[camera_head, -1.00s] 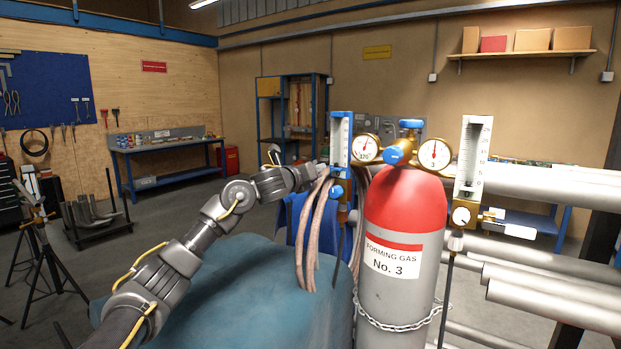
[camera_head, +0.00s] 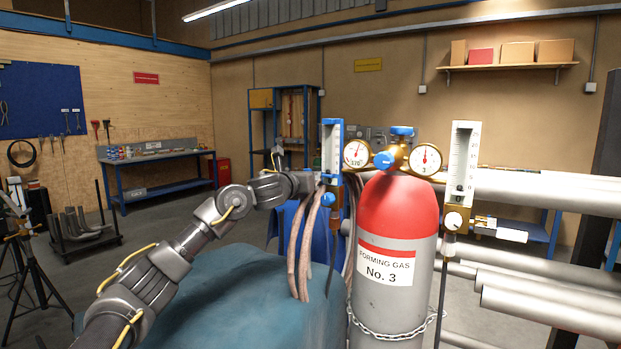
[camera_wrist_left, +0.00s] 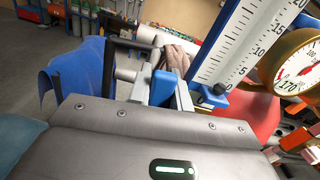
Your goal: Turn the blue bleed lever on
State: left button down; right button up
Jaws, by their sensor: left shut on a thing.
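The blue-framed flow meter (camera_head: 332,150) stands upright left of the round gauges, with a blue knob (camera_head: 328,199) at its base. My left gripper (camera_head: 315,181) reaches in from the left beside the meter's lower end. In the left wrist view a small blue lever piece (camera_wrist_left: 163,88) sits between the finger parts, just left of the meter's scale (camera_wrist_left: 235,50). The gripper appears shut on it. In the head view the gripper hides that piece, and its exact angle is hard to tell. My right gripper is not in view.
A red-topped forming gas cylinder (camera_head: 395,260) stands chained just right of the gripper. Copper-coloured hoses (camera_head: 303,245) hang below the meter. A second flow meter (camera_head: 461,165) stands right of the cylinder. A teal rounded body (camera_head: 230,300) lies under my arm. Grey pipes (camera_head: 550,300) run along the right.

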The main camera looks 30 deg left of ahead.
pick_arm(q)
jog(key=c, duration=1.3)
grip_release()
jog(key=shift+w+a+f, duration=0.1)
jog(key=shift+f, duration=0.1)
